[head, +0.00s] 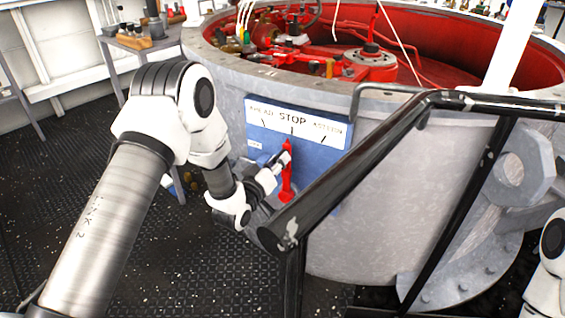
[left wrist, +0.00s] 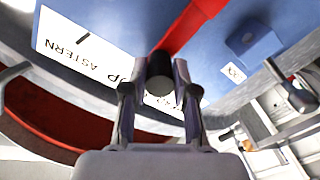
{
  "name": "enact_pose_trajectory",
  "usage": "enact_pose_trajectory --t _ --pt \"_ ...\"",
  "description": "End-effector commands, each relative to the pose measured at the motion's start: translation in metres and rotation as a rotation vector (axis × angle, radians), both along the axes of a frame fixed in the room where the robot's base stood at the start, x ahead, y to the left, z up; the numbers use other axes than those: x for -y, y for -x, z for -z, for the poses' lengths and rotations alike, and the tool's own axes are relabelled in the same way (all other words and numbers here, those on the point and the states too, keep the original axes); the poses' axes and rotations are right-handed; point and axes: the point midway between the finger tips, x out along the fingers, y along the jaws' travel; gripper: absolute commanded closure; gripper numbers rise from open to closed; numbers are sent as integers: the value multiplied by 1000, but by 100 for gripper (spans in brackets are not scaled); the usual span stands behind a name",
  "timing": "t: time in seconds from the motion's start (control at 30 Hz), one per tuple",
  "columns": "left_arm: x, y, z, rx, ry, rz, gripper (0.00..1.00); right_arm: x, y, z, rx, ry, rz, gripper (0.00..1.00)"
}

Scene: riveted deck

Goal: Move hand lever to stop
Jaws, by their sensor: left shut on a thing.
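The red hand lever (head: 287,180) is mounted on a blue panel (head: 320,168) with a white label plate (head: 268,116) reading AHEAD, STOP, ASTERN. The lever stands almost upright, its upper end just below the STOP mark. My left gripper (head: 281,159) is at the lever's upper part, coming from the left. In the left wrist view, the left gripper (left wrist: 160,90) is shut on the lever's dark round grip (left wrist: 159,68), with the red lever arm (left wrist: 190,27) running away from it. My fingers and the grip hide part of the label there. The right gripper is out of view.
A black handrail (head: 350,180) crosses in front of the panel, close to my left wrist. The panel is on a large grey drum (head: 400,190) with red machinery inside. A workbench (head: 140,42) stands at upper left. The dark deck (head: 60,190) is open at left.

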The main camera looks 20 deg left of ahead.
Motion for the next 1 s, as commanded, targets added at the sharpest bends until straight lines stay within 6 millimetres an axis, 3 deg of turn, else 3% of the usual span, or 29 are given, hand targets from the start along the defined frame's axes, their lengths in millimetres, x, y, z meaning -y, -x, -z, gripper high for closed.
enact_pose_trajectory --t 0.03,0.07,0.1,0.47,0.57,0.8,1.0 --pt "-2 -1 -2 5 0 -6 62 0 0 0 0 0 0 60" --pt "-2 -1 -2 5 0 -6 51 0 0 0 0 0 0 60" --pt "-1 -1 -1 5 -2 -4 47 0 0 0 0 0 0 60" --pt "-1 6 0 -2 -2 -1 47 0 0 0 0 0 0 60" --pt "-3 22 1 -3 -2 -3 47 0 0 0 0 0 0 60" --pt "-11 84 1 -4 1 -6 47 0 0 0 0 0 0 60" --pt "-14 116 0 0 0 -5 47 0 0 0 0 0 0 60"
